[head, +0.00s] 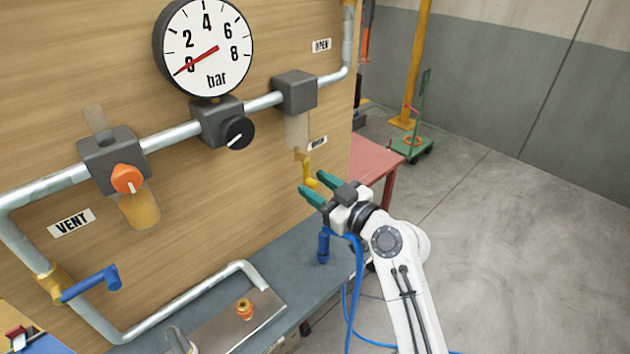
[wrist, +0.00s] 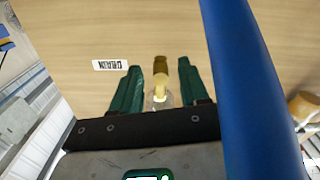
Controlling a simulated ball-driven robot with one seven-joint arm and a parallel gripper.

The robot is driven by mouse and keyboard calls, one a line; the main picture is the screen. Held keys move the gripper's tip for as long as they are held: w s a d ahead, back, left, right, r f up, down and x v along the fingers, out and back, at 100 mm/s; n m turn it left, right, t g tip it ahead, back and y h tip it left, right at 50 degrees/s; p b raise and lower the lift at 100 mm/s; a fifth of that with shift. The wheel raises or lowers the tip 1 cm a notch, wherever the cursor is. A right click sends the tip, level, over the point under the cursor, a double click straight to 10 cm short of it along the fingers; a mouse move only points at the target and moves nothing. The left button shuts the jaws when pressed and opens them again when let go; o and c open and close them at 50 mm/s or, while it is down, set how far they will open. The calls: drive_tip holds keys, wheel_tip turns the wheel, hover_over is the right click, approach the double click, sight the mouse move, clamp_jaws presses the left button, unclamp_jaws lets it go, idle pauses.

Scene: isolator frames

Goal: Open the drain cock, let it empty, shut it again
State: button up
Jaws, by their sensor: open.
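The drain cock (head: 307,165) is a small yellow fitting with a short lever under a clear bowl (head: 297,132) on the wooden panel. My gripper (head: 316,182) has green fingers and is open, right by the cock's lower end in the head view. In the wrist view the yellow cock (wrist: 160,80) shows between the two spread fingers, with a gap on each side. Whether the lever is turned open or shut I cannot tell. A DRAIN label (wrist: 121,65) is beside it, upside down in the wrist view. No liquid stream is visible.
The gauge (head: 206,47) needle points at 0. A regulator with a black knob (head: 238,132), an orange knob (head: 127,179) and a blue-handled valve (head: 90,284) are on the pipework to the left. A blue hose (head: 357,280) hangs by my arm. A red table (head: 375,160) stands behind.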

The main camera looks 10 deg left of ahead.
drive_tip(key=shift+w+a, duration=0.35)
drive_tip(key=shift+a, duration=0.1)
clamp_jaws()
